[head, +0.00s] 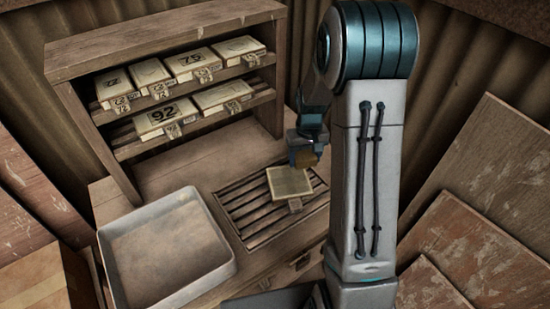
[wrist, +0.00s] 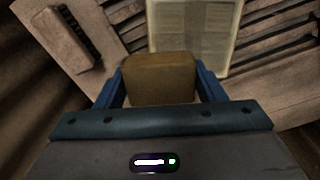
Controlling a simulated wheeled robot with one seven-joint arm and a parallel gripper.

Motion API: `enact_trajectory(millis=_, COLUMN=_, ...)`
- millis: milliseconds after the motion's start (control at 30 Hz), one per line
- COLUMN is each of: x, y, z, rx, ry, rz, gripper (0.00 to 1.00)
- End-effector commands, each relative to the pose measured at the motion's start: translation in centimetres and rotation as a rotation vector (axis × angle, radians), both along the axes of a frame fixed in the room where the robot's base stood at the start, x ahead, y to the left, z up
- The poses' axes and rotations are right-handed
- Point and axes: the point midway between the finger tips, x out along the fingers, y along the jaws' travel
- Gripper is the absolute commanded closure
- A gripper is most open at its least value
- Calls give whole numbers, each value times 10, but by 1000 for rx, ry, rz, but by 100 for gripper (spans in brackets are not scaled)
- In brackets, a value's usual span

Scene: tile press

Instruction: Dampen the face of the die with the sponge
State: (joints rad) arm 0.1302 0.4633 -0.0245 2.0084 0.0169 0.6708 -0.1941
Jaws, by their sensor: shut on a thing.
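My gripper (wrist: 160,88) is shut on a brown sponge (wrist: 160,72), which sits between its blue fingers in the wrist view. In the wrist view the die (wrist: 195,30) lies just beyond the sponge. The sponge appears above the far right edge of the die. I cannot tell if they touch.
A wooden shelf (head: 165,35) at the back holds several numbered dies, including 92 (head: 163,117) and 75 (head: 193,62). An empty pale tray (head: 228,268) stands left of the slatted rack (head: 245,217). A brush-like block (wrist: 65,38) lies at the upper left in the wrist view.

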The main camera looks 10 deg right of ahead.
Motion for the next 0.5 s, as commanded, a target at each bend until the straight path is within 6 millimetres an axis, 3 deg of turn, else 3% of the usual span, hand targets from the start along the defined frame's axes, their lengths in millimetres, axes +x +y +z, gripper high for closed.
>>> enact_trajectory(millis=200, x=0, y=1, z=20, rx=0, ry=-2, rz=1, gripper=58)
enact_trajectory(millis=500, x=0, y=1, z=25, rx=0, ry=-1, rz=2, gripper=58)
